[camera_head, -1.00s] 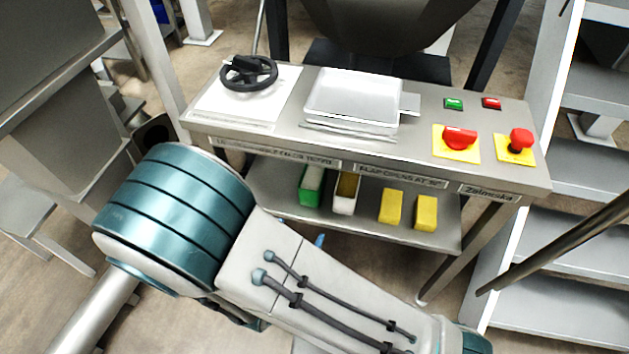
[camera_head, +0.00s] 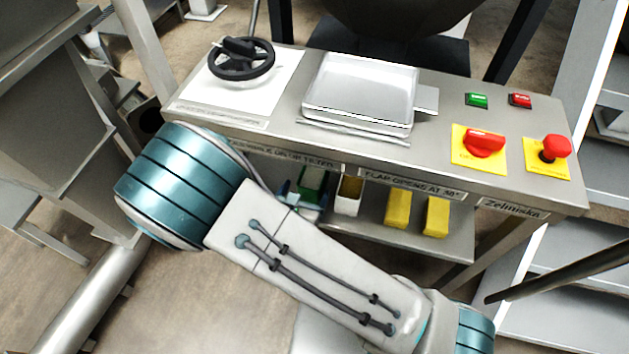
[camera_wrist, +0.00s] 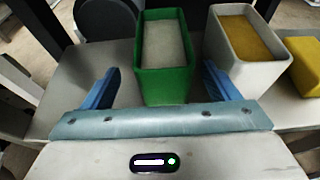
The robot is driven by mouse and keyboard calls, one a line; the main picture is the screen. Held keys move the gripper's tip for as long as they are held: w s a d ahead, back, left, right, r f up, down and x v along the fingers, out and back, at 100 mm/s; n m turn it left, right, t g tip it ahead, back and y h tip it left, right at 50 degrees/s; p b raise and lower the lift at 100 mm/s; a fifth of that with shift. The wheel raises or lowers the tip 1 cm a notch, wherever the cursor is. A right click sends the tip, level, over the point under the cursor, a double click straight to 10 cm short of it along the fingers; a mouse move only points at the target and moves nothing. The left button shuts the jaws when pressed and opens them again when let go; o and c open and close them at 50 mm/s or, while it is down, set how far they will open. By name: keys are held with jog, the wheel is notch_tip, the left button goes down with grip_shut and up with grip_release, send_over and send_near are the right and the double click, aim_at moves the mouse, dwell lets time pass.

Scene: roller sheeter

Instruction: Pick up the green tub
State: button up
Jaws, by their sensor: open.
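The green tub (camera_wrist: 166,84) is a rectangular container with pale contents, standing on the lower shelf. In the head view the green tub (camera_head: 312,184) is partly hidden by my arm. My gripper (camera_wrist: 162,88) is open in the wrist view, its two blue fingers spread wide. The tub's near end lies between the fingers, with a gap on its left side. The right finger is close to the tub's right side and to the white tub beside it; I cannot tell whether it touches either.
A white tub (camera_wrist: 245,52) with yellow-brown contents stands just right of the green one. Two yellow blocks (camera_head: 398,208) (camera_head: 436,217) stand farther right on the lower shelf (camera_head: 375,233). The panel above holds a handwheel (camera_head: 241,59), a tray (camera_head: 358,92) and red knobs.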

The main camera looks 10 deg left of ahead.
aim_at(312, 180)
jog(key=shift+d+b+x, duration=0.15)
jog(key=shift+b+x, duration=0.3)
jog(key=shift+x, duration=0.95)
jog(key=shift+d+b+x, duration=0.1)
jog(key=shift+b+x, duration=0.3)
jog(key=shift+x, duration=1)
jog(key=shift+r, duration=0.1)
jog(key=c, duration=1.3)
jog(key=shift+r+p, duration=0.35)
jog(key=shift+r, duration=0.25)
jog(key=r, duration=0.1)
jog(key=r+p, duration=0.1)
jog(key=shift+s+r, duration=0.25)
jog(key=shift+r, duration=0.1)
jog(key=s+a+p, duration=0.1)
jog(key=s+p, duration=0.1)
jog(key=s, duration=1.5)
jog(key=shift+s+a+f, duration=0.2)
jog(key=shift+s, duration=0.1)
